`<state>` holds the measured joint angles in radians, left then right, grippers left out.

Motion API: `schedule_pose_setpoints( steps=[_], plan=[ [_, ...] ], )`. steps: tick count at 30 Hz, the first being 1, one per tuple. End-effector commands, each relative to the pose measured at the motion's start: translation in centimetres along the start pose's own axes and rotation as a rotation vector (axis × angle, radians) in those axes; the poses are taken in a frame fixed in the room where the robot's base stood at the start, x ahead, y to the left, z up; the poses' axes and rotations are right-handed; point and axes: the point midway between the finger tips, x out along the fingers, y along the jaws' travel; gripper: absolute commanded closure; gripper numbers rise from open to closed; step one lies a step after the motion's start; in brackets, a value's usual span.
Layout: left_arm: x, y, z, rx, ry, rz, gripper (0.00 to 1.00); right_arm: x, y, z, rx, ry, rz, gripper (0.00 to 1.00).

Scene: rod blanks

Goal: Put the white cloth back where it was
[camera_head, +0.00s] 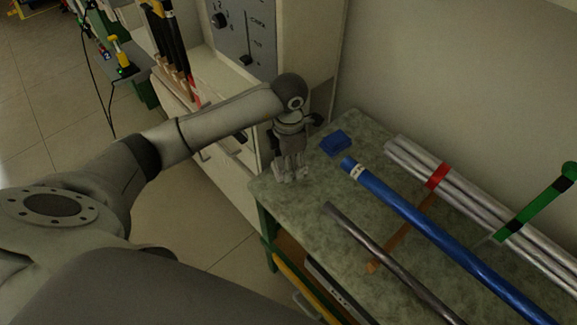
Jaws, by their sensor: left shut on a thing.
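My left gripper (290,172) points down at the far left corner of the workbench top. It is shut on a small pale thing at its fingertips, which looks like the white cloth (281,178). The fingers hide most of the cloth, and I cannot tell whether it touches the bench top. A folded blue cloth (336,143) lies on the bench just right of the gripper, apart from it. My right gripper is not in view.
On the speckled green workbench (300,208) lie a dark rod (375,248), a blue rod (420,222) and a bundle of silver rods (465,200) with a red band. A green-handled tool (540,203) lies across the bundle. A grey control panel (245,35) stands behind.

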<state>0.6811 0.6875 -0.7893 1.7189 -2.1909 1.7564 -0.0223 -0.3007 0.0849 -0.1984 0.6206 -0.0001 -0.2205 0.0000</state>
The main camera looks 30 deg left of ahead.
Motion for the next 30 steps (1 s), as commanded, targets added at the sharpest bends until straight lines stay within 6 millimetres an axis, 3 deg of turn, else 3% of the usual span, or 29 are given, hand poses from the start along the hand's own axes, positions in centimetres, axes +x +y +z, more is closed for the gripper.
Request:
schedule_pose_setpoints(
  steps=[10,22,23,27,30],
  plan=[
    [3.5,0.6,0.1,0.0,0.002,-0.003,0.71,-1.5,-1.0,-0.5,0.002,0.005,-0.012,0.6],
    [4.3,0.7,0.2,0.001,0.0,0.001,0.71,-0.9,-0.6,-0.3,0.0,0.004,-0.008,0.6],
    [4.3,0.7,0.2,0.001,0.0,0.001,0.47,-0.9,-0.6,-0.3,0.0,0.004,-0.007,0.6],
    [4.2,0.7,0.2,0.001,0.0,0.0,0.29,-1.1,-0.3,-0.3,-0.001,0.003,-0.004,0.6],
    [4.2,0.7,0.2,0.001,0.0,0.0,0.27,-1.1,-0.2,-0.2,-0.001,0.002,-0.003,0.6]
  ],
)
